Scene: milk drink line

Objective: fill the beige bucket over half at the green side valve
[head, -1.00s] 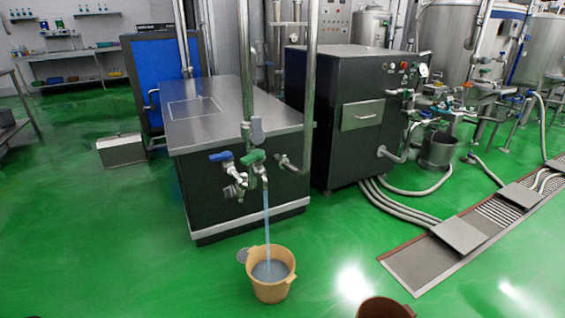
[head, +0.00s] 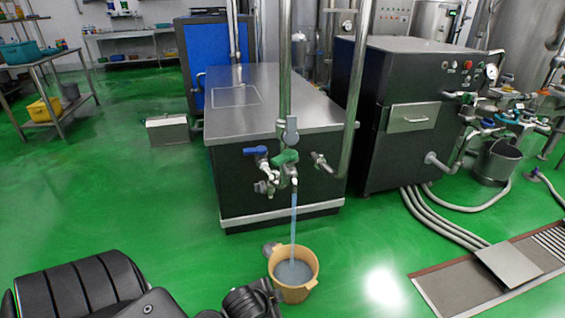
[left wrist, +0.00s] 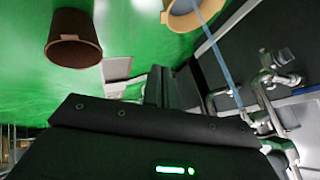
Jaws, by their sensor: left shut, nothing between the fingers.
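The beige bucket (head: 312,287) stands upright on the floor below the green side valve (head: 285,157). A pale blue stream (head: 293,215) runs from the valve's spout into it. Greyish liquid (head: 293,271) shows inside, below the rim; its exact depth is hard to judge. The left wrist view shows part of the bucket (left wrist: 181,22) at the top edge and the stream (left wrist: 220,62). My left gripper (head: 262,298) is shut and empty, low by the bucket's left side; whether it touches is unclear. It shows dark in the left wrist view (left wrist: 165,86). My right gripper is out of view.
A blue-handled valve (head: 256,151) sits left of the green one on the steel-topped cabinet (head: 270,115). A dark brown bucket (left wrist: 75,38) shows in the left wrist view. Hoses (head: 440,215) and a drain channel (head: 450,290) lie at right. Green floor is open at left.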

